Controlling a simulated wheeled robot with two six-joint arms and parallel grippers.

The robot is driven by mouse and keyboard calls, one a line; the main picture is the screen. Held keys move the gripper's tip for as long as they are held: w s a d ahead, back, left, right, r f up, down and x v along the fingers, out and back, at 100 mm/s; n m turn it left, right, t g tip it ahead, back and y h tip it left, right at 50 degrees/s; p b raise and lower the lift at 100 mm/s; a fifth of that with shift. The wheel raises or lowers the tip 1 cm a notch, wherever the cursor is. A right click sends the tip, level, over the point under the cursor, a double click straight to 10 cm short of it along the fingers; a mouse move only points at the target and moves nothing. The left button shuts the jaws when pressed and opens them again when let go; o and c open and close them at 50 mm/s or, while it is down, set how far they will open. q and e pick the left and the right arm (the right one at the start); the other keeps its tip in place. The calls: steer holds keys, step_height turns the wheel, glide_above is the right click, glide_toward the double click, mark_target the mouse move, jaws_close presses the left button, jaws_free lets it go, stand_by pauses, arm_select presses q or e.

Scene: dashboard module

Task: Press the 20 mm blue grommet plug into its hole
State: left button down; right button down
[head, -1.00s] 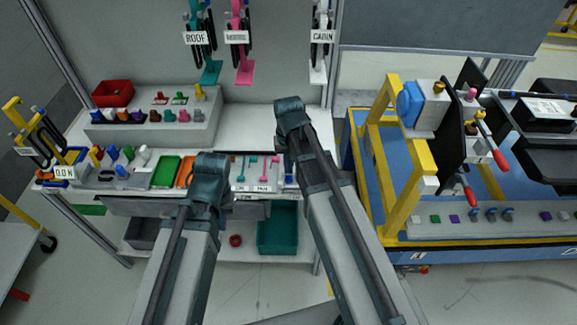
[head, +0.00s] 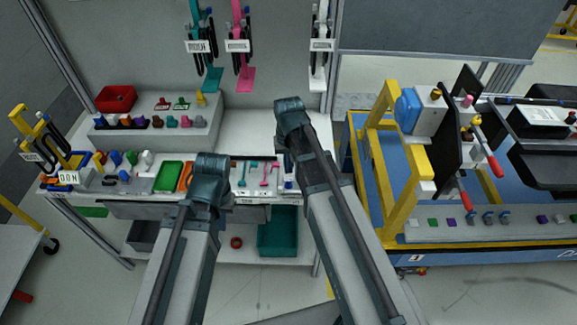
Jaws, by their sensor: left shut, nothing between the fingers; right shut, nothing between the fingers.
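Several small blue parts are in view, and I cannot tell which is the 20 mm grommet plug. One blue part (head: 115,157) stands among coloured pieces on the left of the bench, and another (head: 124,120) is in the front row of the grey step. The hole cannot be made out. The dashboard fixture with its yellow frame (head: 417,190) stands on the right. My left and right arms reach up from the bottom edge and end in dark teal joints over the bench front. No fingers of either gripper show.
A red bin (head: 116,98) sits at the back left on the grey step (head: 185,138). Green (head: 168,176) and orange trays lie on the bench. A teal bin (head: 277,232) is on the lower shelf. Labelled tools hang behind. Red-handled clamps (head: 494,165) stick out from the fixture.

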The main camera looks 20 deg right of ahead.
mark_target(289, 179)
step_height(289, 179, up, 14)
steer(key=p, duration=1.4)
steer(key=s+a+f+n+b, duration=0.2)
steer(key=s+a+f+b, duration=0.1)
steer(key=s+a, duration=0.2)
steer(key=s+a+f+n+h+b, duration=0.1)
steer(key=s+a+f+n+b, duration=0.2)
steer(key=s, duration=0.6)
steer(key=shift+s+a+f+b, duration=0.2)
steer(key=shift+a+b, duration=0.1)
steer(key=shift+a, duration=0.95)
